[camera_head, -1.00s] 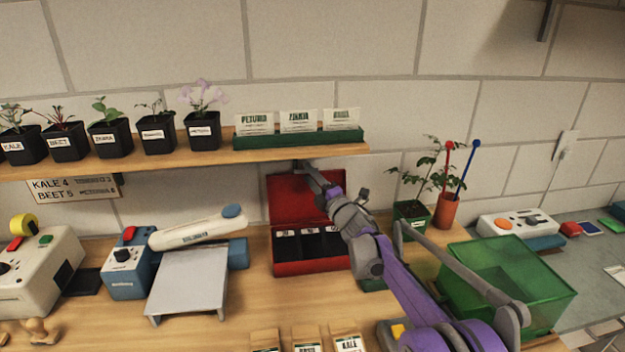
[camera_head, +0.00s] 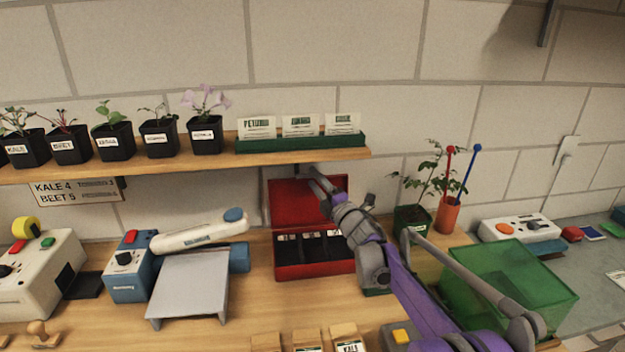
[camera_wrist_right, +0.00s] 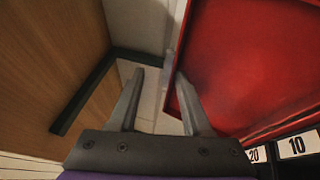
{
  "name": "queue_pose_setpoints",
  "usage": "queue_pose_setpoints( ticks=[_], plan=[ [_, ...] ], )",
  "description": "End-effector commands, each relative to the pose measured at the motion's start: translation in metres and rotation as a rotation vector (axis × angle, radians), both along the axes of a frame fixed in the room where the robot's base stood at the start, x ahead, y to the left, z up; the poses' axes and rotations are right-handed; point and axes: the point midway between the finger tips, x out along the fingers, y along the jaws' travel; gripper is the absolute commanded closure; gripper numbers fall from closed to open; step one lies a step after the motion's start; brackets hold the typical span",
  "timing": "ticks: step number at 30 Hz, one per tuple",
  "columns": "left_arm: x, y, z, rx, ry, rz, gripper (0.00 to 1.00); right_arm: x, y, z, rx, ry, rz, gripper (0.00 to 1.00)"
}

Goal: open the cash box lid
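The red cash box (camera_head: 313,268) sits on the wooden bench, below the shelf. Its lid (camera_head: 292,202) stands raised and tilted back, so the box is open and its dark compartments with white labels show. My right gripper (camera_head: 314,172) is at the lid's top edge, just under the shelf; the arm covers the lid's right part. In the right wrist view the gripper (camera_wrist_right: 159,80) has its fingers apart, and the red lid (camera_wrist_right: 245,65) lies beside and behind the right finger. I cannot tell whether that finger touches it. My left gripper is out of view.
The shelf (camera_head: 200,161) with potted seedlings and seed packets hangs close above my right gripper. A grey-topped blue device (camera_head: 190,285) stands left of the box. A potted plant (camera_head: 412,220) and a green bin (camera_head: 510,285) stand to the right. Seed packets lie in front.

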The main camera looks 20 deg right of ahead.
Motion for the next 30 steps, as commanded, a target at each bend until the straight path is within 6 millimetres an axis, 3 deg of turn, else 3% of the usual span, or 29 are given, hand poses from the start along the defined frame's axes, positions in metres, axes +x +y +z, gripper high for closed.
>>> queue_pose_setpoints(
  ticks=[6, 13, 18, 30],
  plan=[
    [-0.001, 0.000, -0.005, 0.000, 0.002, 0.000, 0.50, -0.044, -0.007, -0.011, -0.002, 0.002, -0.003, 0.53],
    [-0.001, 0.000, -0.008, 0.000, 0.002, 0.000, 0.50, -0.079, -0.012, -0.019, -0.001, 0.003, -0.001, 0.53],
    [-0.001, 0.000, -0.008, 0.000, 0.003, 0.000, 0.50, -0.088, -0.013, -0.021, 0.000, 0.002, 0.001, 0.53],
    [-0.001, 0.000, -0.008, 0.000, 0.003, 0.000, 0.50, -0.088, -0.013, -0.021, 0.000, 0.002, 0.001, 0.53]
  ],
)
